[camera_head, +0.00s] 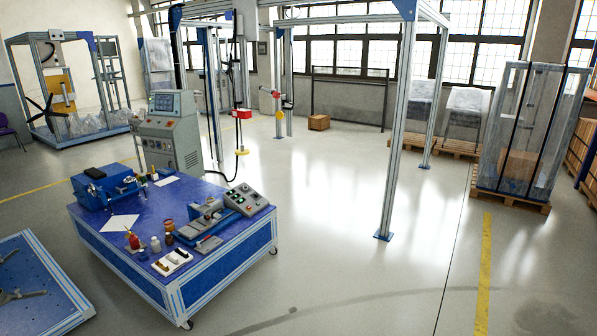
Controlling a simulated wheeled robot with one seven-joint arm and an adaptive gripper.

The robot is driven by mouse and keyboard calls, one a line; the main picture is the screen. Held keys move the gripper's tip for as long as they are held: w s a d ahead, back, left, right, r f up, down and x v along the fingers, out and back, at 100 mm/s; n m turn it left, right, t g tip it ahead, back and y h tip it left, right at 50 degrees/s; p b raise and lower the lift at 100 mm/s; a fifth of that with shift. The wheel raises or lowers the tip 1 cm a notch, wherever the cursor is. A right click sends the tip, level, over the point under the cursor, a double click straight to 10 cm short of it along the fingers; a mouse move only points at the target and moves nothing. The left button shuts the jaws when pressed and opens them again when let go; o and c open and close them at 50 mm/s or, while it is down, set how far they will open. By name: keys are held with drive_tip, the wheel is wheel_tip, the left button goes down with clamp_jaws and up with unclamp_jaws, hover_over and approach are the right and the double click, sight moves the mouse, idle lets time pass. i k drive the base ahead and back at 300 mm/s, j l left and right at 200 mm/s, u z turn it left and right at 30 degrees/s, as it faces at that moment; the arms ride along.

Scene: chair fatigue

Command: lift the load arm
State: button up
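No part in view is clearly marked as the load arm. A test frame stands at the back centre; on it hangs a vertical unit with a red box (241,113) and a yellow-and-red end piece (241,151) below it. Farther right, another post carries a red and grey horizontal piece (276,94) with a yellow disc (279,115). Either may be the load arm, but I cannot tell. A cable hangs in a loop near the first unit. My gripper is not in view.
A blue wheeled bench (150,215) with a vise, control box, bottles and papers stands at front left. A grey control cabinet (172,135) is behind it. A blue platform (45,285) is at lower left. Wrapped pallet goods (520,135) stand right. The middle floor is clear.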

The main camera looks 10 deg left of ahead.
sight(205, 208)
drive_tip(key=i+j+u, duration=0.25)
drive_tip(key=i+u, duration=0.7)
drive_tip(key=i+l+u, duration=0.1)
drive_tip(key=i+u, duration=0.35)
drive_tip(key=i+z, duration=0.1)
drive_tip(key=i, duration=0.45)
drive_tip(key=i+j+z, duration=0.1)
drive_tip(key=i, duration=0.4)
drive_tip(key=i+j+z, duration=0.1)
drive_tip(key=i, duration=0.45)
drive_tip(key=i+j+z, duration=0.1)
drive_tip(key=i, duration=0.45)
drive_tip(key=i+j+z, duration=0.3)
drive_tip(key=i+j, duration=0.3)
drive_tip(key=i, duration=0.15)
